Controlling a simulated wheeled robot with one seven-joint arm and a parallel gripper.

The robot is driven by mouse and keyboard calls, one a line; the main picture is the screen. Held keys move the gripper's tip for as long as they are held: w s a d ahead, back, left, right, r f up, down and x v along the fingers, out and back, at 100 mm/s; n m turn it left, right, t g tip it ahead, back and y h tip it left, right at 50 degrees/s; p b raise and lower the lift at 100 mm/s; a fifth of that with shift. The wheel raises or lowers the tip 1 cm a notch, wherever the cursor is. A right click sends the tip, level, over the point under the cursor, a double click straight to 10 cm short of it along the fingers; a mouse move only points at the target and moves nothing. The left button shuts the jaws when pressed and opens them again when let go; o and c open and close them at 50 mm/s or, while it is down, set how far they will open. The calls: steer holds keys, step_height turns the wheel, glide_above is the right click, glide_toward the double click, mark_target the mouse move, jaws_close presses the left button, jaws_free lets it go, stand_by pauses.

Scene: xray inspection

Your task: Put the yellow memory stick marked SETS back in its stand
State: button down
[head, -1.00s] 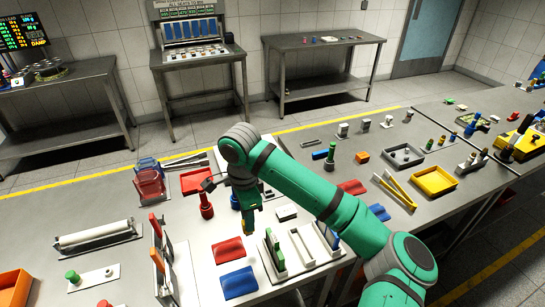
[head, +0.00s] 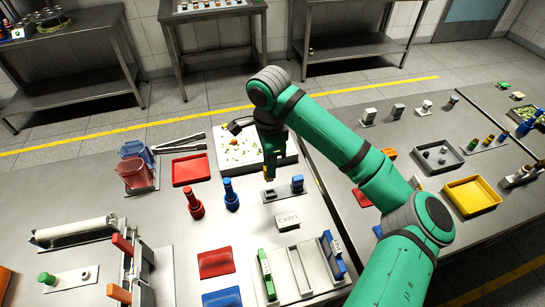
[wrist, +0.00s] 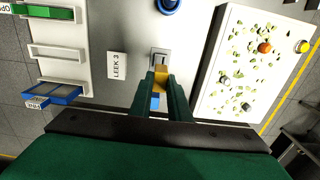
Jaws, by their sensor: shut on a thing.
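My gripper (head: 269,168) is shut on the yellow memory stick (wrist: 161,77), which shows between the fingertips in the wrist view. In the head view only a small yellow end of it shows below the fingers. The SETS marking cannot be read. Just below is a small light grey stand (head: 283,191) with a dark slot at its left and a blue stick (head: 297,183) upright at its right. The stand also shows in the wrist view (wrist: 157,57), partly hidden by the fingers. I cannot tell whether the yellow stick touches the stand.
A white LEEK 3 block (head: 287,220) is in front of the stand. A white tray with scattered bits (head: 238,160) is behind. A blue bottle-shaped piece (head: 231,195) and a red one (head: 195,205) stand left. A rack with green and blue plates (head: 300,272) is nearer.

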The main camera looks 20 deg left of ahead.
mark_target(270, 180)
steer(key=shift+w+r, duration=0.1)
steer(key=shift+w, duration=0.05)
steer(key=shift+w+f, duration=0.1)
steer(key=shift+f, duration=0.1)
steer(key=shift+d+f, duration=0.25)
steer(key=shift+f, duration=0.4)
steer(key=shift+s+a+f, duration=0.15)
steer(key=shift+f, duration=0.4)
steer(key=shift+s+a+f, duration=0.1)
steer(key=shift+f, duration=0.4)
steer(key=shift+d+f, duration=0.1)
steer(key=shift+f, duration=0.9)
steer(key=shift+w, duration=0.1)
steer(key=shift+f, duration=0.2)
steer(key=shift+f, duration=0.45)
